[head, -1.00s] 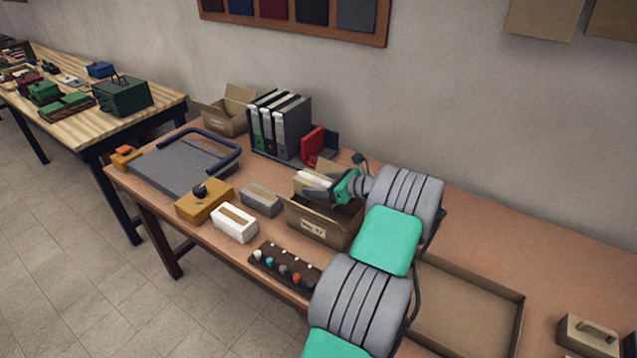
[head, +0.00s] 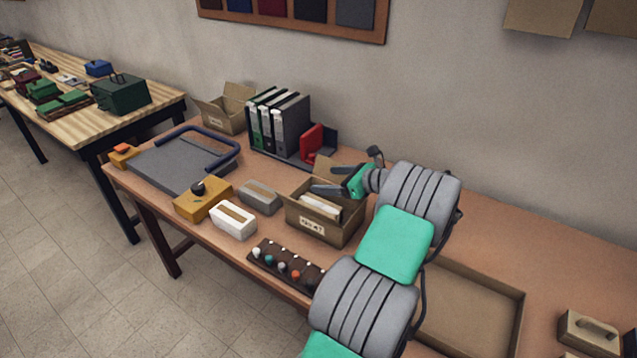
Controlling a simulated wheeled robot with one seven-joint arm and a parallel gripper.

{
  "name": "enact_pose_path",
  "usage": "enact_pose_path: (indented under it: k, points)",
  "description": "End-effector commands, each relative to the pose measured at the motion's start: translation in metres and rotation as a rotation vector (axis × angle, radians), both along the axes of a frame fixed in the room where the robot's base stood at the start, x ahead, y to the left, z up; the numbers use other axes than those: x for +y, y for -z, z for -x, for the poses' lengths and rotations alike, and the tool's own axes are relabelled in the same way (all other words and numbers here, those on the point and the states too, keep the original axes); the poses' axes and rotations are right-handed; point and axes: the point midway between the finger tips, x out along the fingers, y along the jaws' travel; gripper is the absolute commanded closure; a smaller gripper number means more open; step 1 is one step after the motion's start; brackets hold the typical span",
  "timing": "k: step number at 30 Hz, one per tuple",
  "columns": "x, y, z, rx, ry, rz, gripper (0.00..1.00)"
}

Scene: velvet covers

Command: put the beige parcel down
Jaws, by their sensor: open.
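The beige parcel (head: 321,205) lies inside the open cardboard box (head: 318,229) that has a label on its front. Its pale top shows below the rim, and its lower part is hidden by the box's front wall. My gripper (head: 328,183) is above the back part of this box, coming in from the right. Its jaws are open and apart from the parcel, with nothing between them.
A white banded parcel (head: 233,220) and a grey banded one (head: 260,197) lie left of the box. A dark strip with knobs (head: 284,266) is in front. Binders (head: 285,125) stand behind. A shallow tray (head: 470,315) is at the right.

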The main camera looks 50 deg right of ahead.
Motion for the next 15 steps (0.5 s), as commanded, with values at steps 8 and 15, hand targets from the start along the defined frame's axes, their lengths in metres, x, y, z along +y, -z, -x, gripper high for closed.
enact_pose_path:
  k: [8, 15]
  points:
    - [-0.006, -0.024, 0.058, 0.0, 0.002, 0.001, 0.17]
    - [0.0, -0.031, 0.059, 0.011, -0.024, 0.028, 0.17]
